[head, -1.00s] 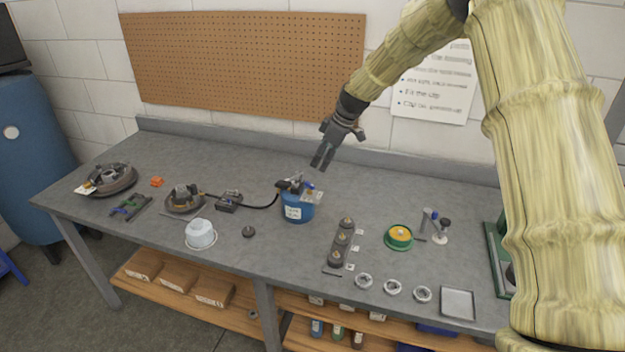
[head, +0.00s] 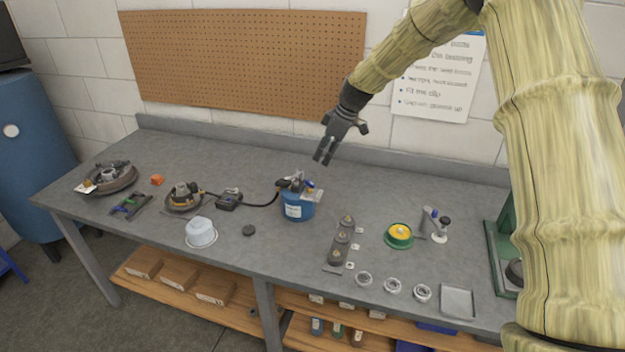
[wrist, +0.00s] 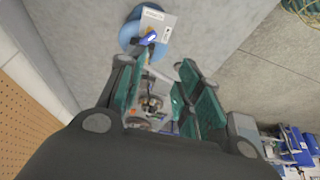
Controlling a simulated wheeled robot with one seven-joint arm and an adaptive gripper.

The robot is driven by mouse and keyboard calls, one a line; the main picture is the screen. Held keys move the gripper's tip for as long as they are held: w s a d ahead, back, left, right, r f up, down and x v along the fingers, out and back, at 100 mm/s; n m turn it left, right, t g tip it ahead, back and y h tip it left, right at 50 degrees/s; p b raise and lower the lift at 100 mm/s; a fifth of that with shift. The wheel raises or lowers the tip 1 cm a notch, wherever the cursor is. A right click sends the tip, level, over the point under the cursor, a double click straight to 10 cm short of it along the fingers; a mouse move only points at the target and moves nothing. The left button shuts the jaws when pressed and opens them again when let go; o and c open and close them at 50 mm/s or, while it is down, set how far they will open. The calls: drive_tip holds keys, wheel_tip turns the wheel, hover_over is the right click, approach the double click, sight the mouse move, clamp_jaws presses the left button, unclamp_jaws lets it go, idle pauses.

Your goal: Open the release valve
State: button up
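A blue pot (head: 297,208) with a white label stands near the middle of the bench. On its top is a metal fitting with dark parts and a small blue lever (head: 309,185), which I take to be the release valve. In the wrist view the blue lever (wrist: 148,39) lies beside a pale plate with a label, over the blue pot (wrist: 128,35). My gripper (head: 325,157) is above and behind the pot, apart from it. In the wrist view its green-padded fingers (wrist: 156,72) are spread with nothing held between them.
A black hose (head: 262,205) runs from the pot to a small dark device (head: 229,200) on the left. A grey block with several knobs (head: 340,245), a green-and-yellow disc (head: 399,236) and metal rings stand to the right. The bench behind the pot is clear.

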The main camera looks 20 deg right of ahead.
drive_tip(key=v, duration=1)
drive_tip(key=shift+d+r, duration=0.15)
drive_tip(key=shift+r, duration=0.05)
drive_tip(key=shift+s, duration=0.15)
